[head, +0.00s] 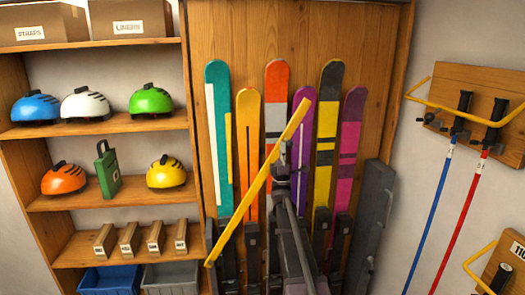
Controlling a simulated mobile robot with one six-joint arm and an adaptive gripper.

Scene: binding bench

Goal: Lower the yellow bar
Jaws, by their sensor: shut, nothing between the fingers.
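A long yellow bar (255,186) slants across the front of the skis. Its upper end is at the upper right, in front of the purple ski, and its lower end is at the lower left, beside the shelf. My gripper (284,152) is shut and empty, just right of the bar's upper half. I cannot tell whether it touches the bar. My grey arm reaches up from below and hides part of the rack's middle.
Several skis, among them a teal one (218,120), stand upright against the wooden panel (330,24). A shelf (120,125) with helmets is at left. A pole rack (478,90) with its own yellow bar (452,106) is at right.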

